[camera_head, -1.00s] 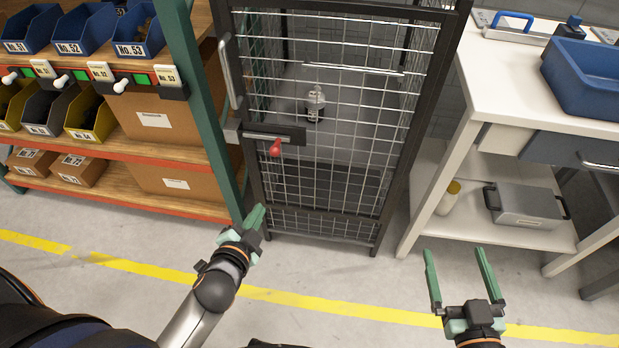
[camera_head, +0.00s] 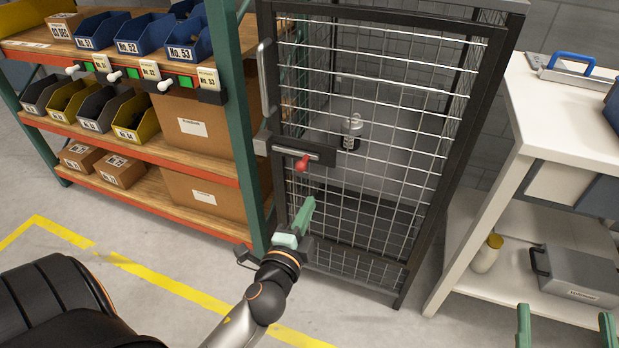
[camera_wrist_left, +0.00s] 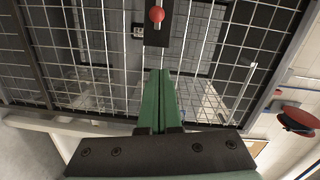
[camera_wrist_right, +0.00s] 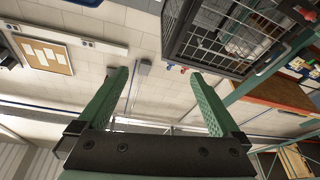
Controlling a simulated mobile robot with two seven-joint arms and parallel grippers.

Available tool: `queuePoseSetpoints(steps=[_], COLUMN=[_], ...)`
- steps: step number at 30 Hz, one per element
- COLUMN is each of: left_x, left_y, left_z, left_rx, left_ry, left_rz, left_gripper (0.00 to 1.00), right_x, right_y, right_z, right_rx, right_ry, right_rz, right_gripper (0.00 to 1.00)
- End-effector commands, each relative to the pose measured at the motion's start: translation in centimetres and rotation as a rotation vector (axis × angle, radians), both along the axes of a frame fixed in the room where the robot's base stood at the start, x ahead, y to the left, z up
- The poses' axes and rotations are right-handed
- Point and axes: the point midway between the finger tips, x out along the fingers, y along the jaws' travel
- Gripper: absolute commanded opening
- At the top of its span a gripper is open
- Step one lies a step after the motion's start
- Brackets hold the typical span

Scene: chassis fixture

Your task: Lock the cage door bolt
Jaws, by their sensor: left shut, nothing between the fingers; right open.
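The cage door (camera_head: 365,190) is a dark frame with wire mesh, and it looks closed. Its bolt (camera_head: 290,150) is a metal rod on a black plate at the door's left edge, with a red knob (camera_head: 303,163). The red knob also shows at the top of the left wrist view (camera_wrist_left: 156,15). My left gripper (camera_head: 303,220) is shut and empty, below the knob and in front of the mesh. My right gripper (camera_head: 564,325) is open and empty at the lower right, away from the door. Whether the bolt rod sits in its catch is too small to tell.
A shelf rack with a green post (camera_head: 238,120) and blue bins (camera_head: 145,36) stands left of the cage. A white workbench (camera_head: 570,110) stands to the right, with a grey case (camera_head: 575,275) on its lower shelf. A metal object (camera_head: 352,132) is inside the cage.

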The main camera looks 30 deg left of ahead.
Motion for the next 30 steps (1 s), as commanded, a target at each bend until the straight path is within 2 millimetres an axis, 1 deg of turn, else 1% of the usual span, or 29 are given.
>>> queuePoseSetpoints(steps=[5, 8, 11, 16, 19, 22, 25, 30], left_x=[0.7, 1.8, 3.5, 6.5, 8.3, 9.9, 9.6, 9.5], left_y=[0.1, 0.5, 1.0, 1.8, 2.4, 2.8, 4.7, 6.2], left_z=[0.0, 0.0, -0.1, -0.3, -0.4, -0.5, -1.0, -1.3], left_rx=[0.001, 0.001, 0.002, 0.002, 0.002, 0.000, 0.003, -0.001], left_ry=[-0.002, -0.003, -0.003, -0.003, -0.002, -0.001, 0.002, 0.002], left_rz=[-0.002, -0.002, -0.001, -0.001, -0.002, -0.001, 0.001, 0.000], left_gripper=[0.00, 0.00, 0.00, 0.00, 0.00, 0.00, 0.00, 0.00], right_x=[0.0, 0.1, 0.2, 0.1, -0.1, -0.6, -1.0, -1.6], right_y=[0.0, 0.0, -0.1, 0.0, 0.1, 0.1, 0.2, 0.4], right_z=[-0.2, -0.4, -0.7, -0.5, -0.1, 1.3, 2.5, 3.9], right_rx=[0.000, 0.000, -0.001, -0.001, -0.001, 0.006, 0.007, 0.000], right_ry=[0.006, 0.017, 0.027, 0.009, -0.015, -0.067, -0.118, -0.178], right_rz=[-0.001, -0.002, -0.004, -0.001, 0.002, 0.009, 0.017, 0.031], right_gripper=[1.00, 1.00, 1.00, 1.00, 1.00, 1.00, 1.00, 1.00])
